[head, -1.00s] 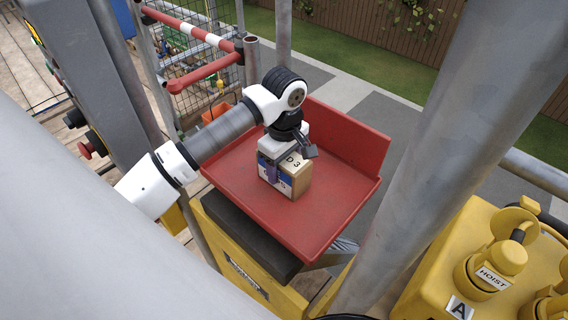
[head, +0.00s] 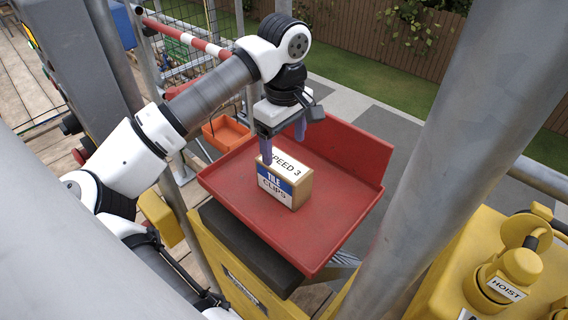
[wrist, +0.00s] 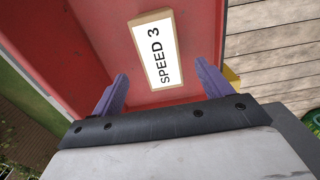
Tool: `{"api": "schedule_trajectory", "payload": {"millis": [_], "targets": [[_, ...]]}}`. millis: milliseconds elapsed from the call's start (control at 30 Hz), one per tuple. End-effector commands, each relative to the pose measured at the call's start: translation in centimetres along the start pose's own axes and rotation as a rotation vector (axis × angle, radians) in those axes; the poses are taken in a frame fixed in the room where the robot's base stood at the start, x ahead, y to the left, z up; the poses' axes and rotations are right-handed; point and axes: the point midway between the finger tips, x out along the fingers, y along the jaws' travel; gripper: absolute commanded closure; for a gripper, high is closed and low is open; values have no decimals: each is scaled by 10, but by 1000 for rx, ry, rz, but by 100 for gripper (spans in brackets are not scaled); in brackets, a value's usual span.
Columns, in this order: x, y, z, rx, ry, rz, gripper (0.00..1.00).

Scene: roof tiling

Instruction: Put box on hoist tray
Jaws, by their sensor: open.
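The box (head: 285,181) is a small tan carton with a white and blue label reading "TILE CLIPS" and "SPEED 3". It rests upright on the red hoist tray (head: 338,213), near the tray's middle. My gripper (head: 284,142) is above the box, with its purple fingers open and empty. In the wrist view the box (wrist: 155,50) lies beyond the open fingertips, its labelled top facing the camera, and the gripper (wrist: 161,80) appears clear of it. The tray floor (wrist: 95,55) surrounds the box there.
The tray has a raised back wall (head: 352,150). A thick grey pole (head: 440,150) stands to its right, by a yellow control box (head: 478,270) marked HOIST. An orange bin (head: 226,132) and a red-and-white barrier rail (head: 185,37) are behind. The tray floor around the box is clear.

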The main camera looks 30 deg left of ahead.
Motion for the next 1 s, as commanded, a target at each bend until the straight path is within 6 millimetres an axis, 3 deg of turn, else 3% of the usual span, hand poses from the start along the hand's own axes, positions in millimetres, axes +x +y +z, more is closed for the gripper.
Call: {"api": "schedule_trajectory", "payload": {"millis": [267, 1000], "targets": [[-24, 0, 0, 1, 0, 0, 22], [-25, 0, 0, 0, 0, 0, 22]]}}
